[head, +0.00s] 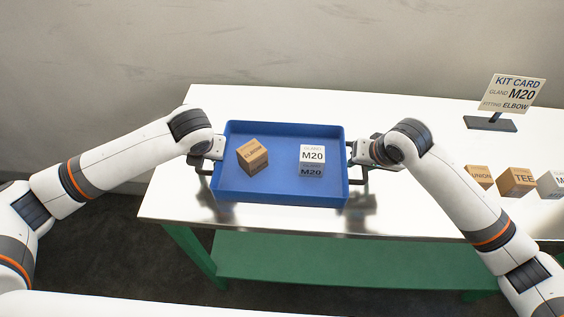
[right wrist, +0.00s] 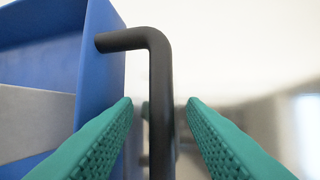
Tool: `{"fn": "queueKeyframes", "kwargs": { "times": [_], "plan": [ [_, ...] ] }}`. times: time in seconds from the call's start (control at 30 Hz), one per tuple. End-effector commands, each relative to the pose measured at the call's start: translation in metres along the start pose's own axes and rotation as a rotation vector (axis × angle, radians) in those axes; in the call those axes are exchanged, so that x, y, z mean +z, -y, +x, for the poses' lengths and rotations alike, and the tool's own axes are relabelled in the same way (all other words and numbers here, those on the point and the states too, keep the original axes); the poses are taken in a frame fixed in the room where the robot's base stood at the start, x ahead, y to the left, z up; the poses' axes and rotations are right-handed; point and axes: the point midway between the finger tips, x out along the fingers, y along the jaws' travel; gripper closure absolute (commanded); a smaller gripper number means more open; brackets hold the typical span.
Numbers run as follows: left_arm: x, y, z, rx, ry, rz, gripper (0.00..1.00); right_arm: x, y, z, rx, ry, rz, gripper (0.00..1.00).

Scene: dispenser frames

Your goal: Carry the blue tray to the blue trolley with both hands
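The blue tray (head: 280,192) appears to rest on the metal table near its front edge. It holds a tan ELBOW cube (head: 252,156) on the left and a white M20 cube (head: 312,160) on the right. My right gripper (head: 360,164) is at the tray's right handle. In the right wrist view, its green fingers (right wrist: 161,104) are open, one on each side of the black handle (right wrist: 160,95), with gaps showing. My left gripper (head: 207,160) is at the left handle (head: 204,171); its fingers are too small to read. No blue trolley shows.
The metal table (head: 410,210) has a green lower shelf (head: 350,260). A kit card (head: 513,92) on a stand reads gland M20, fitting ELBOW. UNION (head: 479,177), TEE (head: 516,182) and white (head: 552,184) cubes stand at the right. The table behind the tray is clear.

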Motion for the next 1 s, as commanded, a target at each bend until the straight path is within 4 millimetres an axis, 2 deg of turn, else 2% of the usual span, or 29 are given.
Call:
{"fn": "queueKeyframes", "kwargs": {
  "times": [0.03, 0.27, 0.73, 1.0],
  "plan": [
    [0.000, 0.000, 0.000, 0.000, 0.000, 0.000, 0.62, 0.000, 0.000, 0.000, 0.000, 0.000, 0.000, 0.62],
    [0.000, 0.000, 0.000, 0.001, 0.000, 0.000, 1.00, 0.000, 0.000, 0.000, 0.000, 0.000, 0.000, 1.00],
    [-0.002, 0.000, -0.003, 0.001, -0.003, -0.001, 1.00, 0.002, -0.001, -0.003, 0.001, 0.003, 0.000, 1.00],
    [-0.008, 0.004, -0.019, 0.001, -0.002, -0.001, 1.00, 0.008, -0.004, -0.019, 0.001, 0.003, 0.000, 1.00]
  ]
}}
